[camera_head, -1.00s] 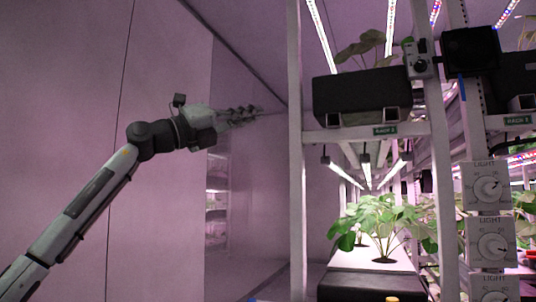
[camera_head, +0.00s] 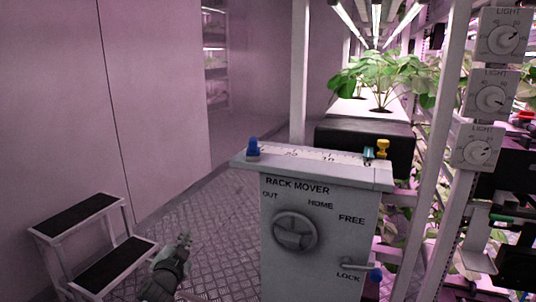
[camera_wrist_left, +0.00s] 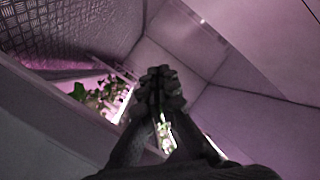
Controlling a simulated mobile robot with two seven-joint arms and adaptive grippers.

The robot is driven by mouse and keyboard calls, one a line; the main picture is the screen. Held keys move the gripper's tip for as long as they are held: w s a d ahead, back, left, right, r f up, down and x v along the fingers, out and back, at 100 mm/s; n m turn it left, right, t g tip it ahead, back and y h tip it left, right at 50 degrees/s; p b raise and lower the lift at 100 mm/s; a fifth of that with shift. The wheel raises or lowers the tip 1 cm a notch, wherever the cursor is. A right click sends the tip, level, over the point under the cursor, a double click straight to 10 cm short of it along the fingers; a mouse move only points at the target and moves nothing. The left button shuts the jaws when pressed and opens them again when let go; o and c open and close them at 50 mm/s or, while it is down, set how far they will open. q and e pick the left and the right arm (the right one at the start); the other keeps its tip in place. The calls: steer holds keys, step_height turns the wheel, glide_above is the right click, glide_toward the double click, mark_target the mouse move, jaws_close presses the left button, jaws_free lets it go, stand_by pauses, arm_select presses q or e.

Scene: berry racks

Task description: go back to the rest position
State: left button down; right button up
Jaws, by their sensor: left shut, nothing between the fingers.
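My left gripper (camera_head: 184,243) shows low in the head view, between the step stool and the rack mover box, above the patterned metal floor. Its fingers are shut with nothing between them. The closed fingers also show in the left wrist view (camera_wrist_left: 161,82), pointing away from the camera. Most of my left arm is below the frame. My right gripper is in neither view.
A step stool (camera_head: 83,213) stands at the left, close to my gripper. The rack mover box (camera_head: 315,240) with its dial stands right of it. A plant rack (camera_head: 298,95) and light dials (camera_head: 491,97) are at the right. Open floor (camera_head: 220,225) lies between.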

arm_select(q)
steer(key=s+a+f+n+g+y, duration=0.1)
steer(key=s+f+g, duration=0.1)
steer(key=s+f, duration=0.55)
steer(key=s+a+f+n+g, duration=0.25)
steer(key=s+f, duration=0.25)
steer(key=f, duration=0.5)
steer(key=s+f+n+g, duration=0.1)
steer(key=s+f+g, duration=0.2)
steer(key=s+f, duration=0.4)
steer(key=s+f+g, duration=0.3)
steer(key=s+f, duration=0.4)
steer(key=s, duration=0.9)
steer(key=s+f+n+g, duration=0.1)
steer(key=s+f+g, duration=0.2)
steer(key=s, duration=0.9)
step_height(320, 180, down, 4)
steer(key=shift+s+a+r+n+g, duration=0.1)
steer(key=shift+s+a+n+g, duration=0.2)
steer(key=shift+a+n+g, duration=0.05)
steer(key=c, duration=2.3)
jaws_free()
